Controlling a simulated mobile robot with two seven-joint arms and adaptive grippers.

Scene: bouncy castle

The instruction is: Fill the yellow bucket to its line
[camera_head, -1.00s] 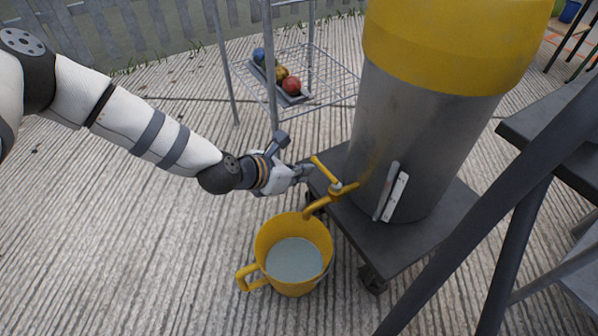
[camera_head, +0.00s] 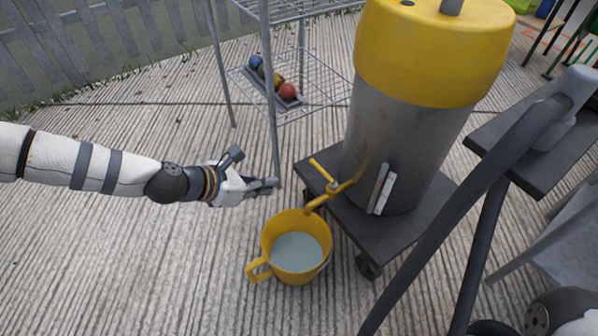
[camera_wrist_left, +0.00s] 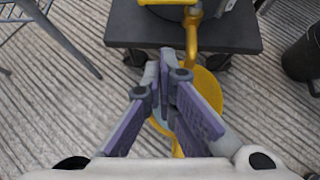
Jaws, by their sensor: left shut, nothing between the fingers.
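The yellow bucket (camera_head: 268,240) stands upright on the ground, its handle toward the lower left. Pale grey-blue water (camera_head: 297,252) lies inside it, below the rim; I cannot make out a fill line. The yellow tap (camera_head: 345,186) on the drum (camera_head: 395,150) has its spout over the bucket's rim, and no stream can be made out. My left gripper (camera_head: 275,183) is shut and empty, left of the tap and apart from it. In the left wrist view the shut fingers (camera_wrist_left: 165,62) hide part of the bucket (camera_wrist_left: 208,92). My right gripper is out of view.
The drum stands on a dark wheeled trolley (camera_head: 420,232). A wire rack (camera_head: 320,88) with several coloured balls (camera_head: 288,91) on a tray is behind my left gripper. Dark slanted bars (camera_head: 425,250) stand at the right. The ground left of the bucket is clear.

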